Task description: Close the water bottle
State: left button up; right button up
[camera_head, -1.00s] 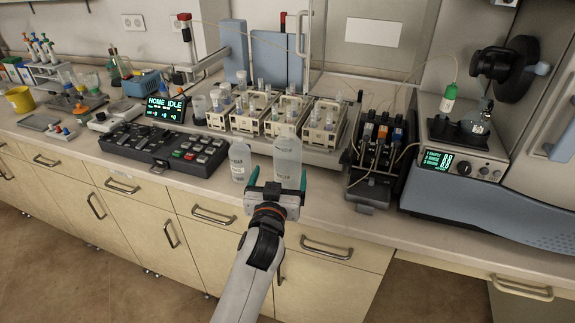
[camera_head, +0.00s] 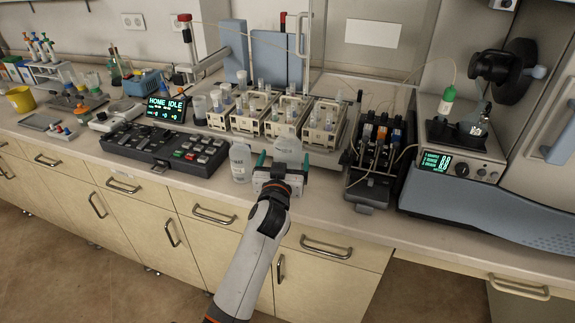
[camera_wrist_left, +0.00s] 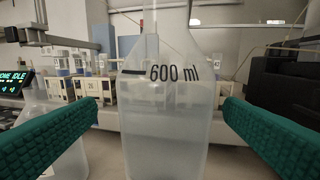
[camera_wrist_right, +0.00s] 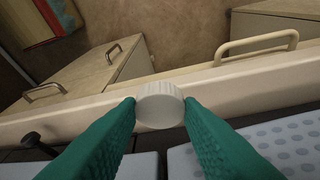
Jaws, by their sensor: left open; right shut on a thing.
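The water bottle (camera_head: 288,149) is a translucent white bottle standing upright on the counter. In the left wrist view the bottle (camera_wrist_left: 165,135) shows a "600 ml" mark and a narrower neck; its top is out of frame. My left gripper (camera_head: 284,162) is open at the bottle, its green fingers on either side with gaps showing in the left wrist view (camera_wrist_left: 161,108). In the head view the gripper hides the bottle's lower part. My right gripper (camera_wrist_right: 160,108) is shut on a white ribbed cap (camera_wrist_right: 160,104); this gripper is not evident in the head view.
A second, smaller translucent bottle (camera_head: 240,163) stands close to the left. A black keypad unit (camera_head: 170,148) is farther left. Sample racks (camera_head: 290,122) are behind, and a black pump unit (camera_head: 375,165) is to the right. The counter's front edge is close.

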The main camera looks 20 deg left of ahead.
pick_arm(q)
jog(key=w+p, duration=0.1)
jog(key=w, duration=0.3)
jog(key=shift+a+r, duration=0.1)
jog(key=shift+r, duration=0.05)
jog(key=shift+w+a, duration=0.1)
jog(key=shift+w, duration=0.5)
jog(key=c, duration=1.5)
